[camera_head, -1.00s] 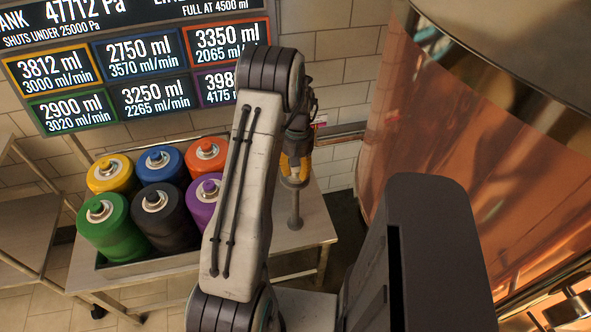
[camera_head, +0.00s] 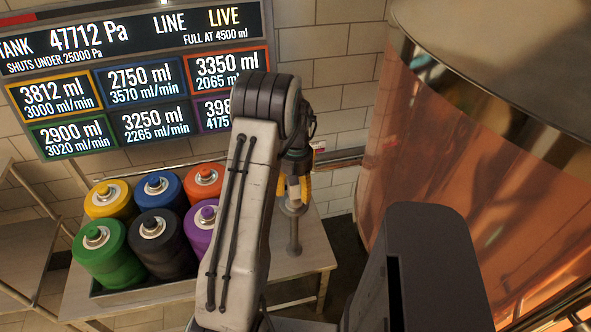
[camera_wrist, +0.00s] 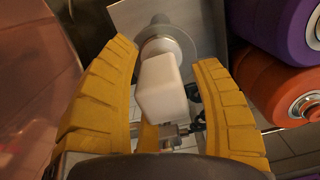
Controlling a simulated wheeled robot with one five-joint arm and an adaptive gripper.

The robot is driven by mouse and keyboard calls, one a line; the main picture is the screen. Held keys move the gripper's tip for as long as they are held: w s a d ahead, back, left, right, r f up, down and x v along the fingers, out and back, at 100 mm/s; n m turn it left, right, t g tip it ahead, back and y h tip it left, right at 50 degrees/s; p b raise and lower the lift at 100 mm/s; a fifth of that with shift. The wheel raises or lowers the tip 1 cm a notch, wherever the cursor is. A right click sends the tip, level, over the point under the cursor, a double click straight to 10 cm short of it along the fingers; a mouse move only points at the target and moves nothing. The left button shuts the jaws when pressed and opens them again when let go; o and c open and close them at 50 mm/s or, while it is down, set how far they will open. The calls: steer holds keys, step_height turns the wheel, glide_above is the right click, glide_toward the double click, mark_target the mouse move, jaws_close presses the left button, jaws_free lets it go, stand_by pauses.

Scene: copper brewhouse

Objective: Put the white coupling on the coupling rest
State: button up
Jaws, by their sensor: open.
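The white coupling (camera_wrist: 162,85) is a pale block with a metal fitting at its lower end in the wrist view. It stands at the top of the coupling rest (camera_wrist: 183,40), a grey post with a round disc; its exact seating is hidden. In the head view the rest (camera_head: 294,236) stands on the table's right part, and a bit of the coupling (camera_head: 293,188) shows above the disc. My gripper (camera_wrist: 165,58) is open, its yellow fingers on either side of the coupling, with visible gaps. In the head view my gripper (camera_head: 294,186) is right above the disc.
Several coloured canisters, such as the purple one (camera_head: 200,229), stand in a tray left of the rest on the table (camera_head: 318,253). A large copper tank (camera_head: 450,170) is at the right. A display board (camera_head: 140,80) hangs behind, reading "LINE LIVE".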

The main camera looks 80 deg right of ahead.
steer(key=r, duration=0.9)
steer(key=shift+d+r, duration=0.15)
steer(key=shift+d, duration=0.1)
steer(key=shift+w+r, duration=0.2)
steer(key=shift+w, duration=0.05)
steer(key=w+a+r+n+h, duration=0.1)
steer(key=w+a+r+n, duration=0.3)
steer(key=w+a, duration=0.65)
steer(key=w+a+r+n+h, duration=0.1)
steer(key=w+a+r+n, duration=0.1)
steer(key=w+a+r, duration=0.8)
steer(key=w+a+f+n+t, duration=0.2)
steer(key=w+a+n, duration=0.3)
steer(key=a, duration=0.6)
steer(key=s+a+n+t, duration=0.1)
steer(key=s+a, duration=0.1)
steer(key=a, duration=0.5)
steer(key=s+a+f+n+t+y, duration=0.1)
steer(key=s+a+n, duration=0.1)
steer(key=a, duration=0.5)
steer(key=shift+s+f, duration=0.3)
steer(key=shift+s, duration=0.25)
